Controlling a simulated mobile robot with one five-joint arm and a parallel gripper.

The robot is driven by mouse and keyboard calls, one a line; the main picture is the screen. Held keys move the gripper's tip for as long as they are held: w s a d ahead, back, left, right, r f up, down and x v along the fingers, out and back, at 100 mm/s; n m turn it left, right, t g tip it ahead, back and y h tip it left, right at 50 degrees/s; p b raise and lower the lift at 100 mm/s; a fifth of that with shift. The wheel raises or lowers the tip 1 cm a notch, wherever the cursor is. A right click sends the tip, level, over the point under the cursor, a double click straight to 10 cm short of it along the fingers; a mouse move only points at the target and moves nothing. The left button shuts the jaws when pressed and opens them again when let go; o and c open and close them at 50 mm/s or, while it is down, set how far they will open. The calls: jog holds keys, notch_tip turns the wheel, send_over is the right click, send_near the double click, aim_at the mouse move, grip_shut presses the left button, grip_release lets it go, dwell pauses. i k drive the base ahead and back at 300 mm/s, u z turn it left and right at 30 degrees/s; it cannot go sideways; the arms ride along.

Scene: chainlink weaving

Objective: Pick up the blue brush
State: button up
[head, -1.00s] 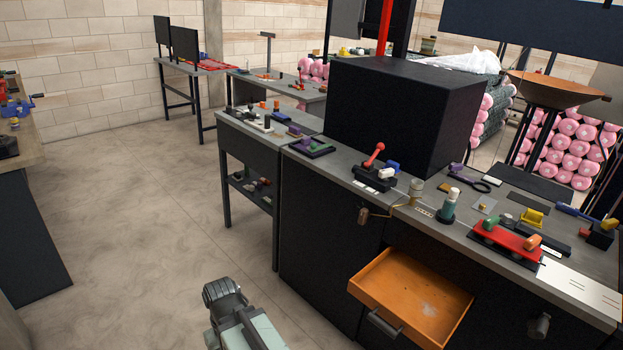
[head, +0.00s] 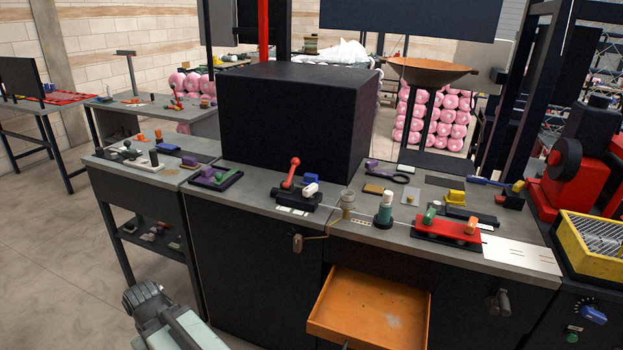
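A slim blue-handled thing (head: 487,181), which looks like the blue brush, lies near the back right of the grey workbench (head: 345,232). Its right end meets a small dark block (head: 509,201) with a yellow part on it; I cannot tell whether they touch. My gripper (head: 143,297) is low at the bottom left, in front of the bench and far from the brush. Its fingers are small and seen from behind, so I cannot tell whether they are open. I see nothing held in it.
An orange drawer (head: 370,308) stands open below the bench. A large black box (head: 292,122) fills the bench's back left. A yellow basket (head: 590,245) is at the far right.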

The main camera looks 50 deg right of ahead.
aim_at(309, 178)
jog(key=z, duration=0.55)
jog(key=i, duration=1.2)
jog(key=z, duration=0.55)
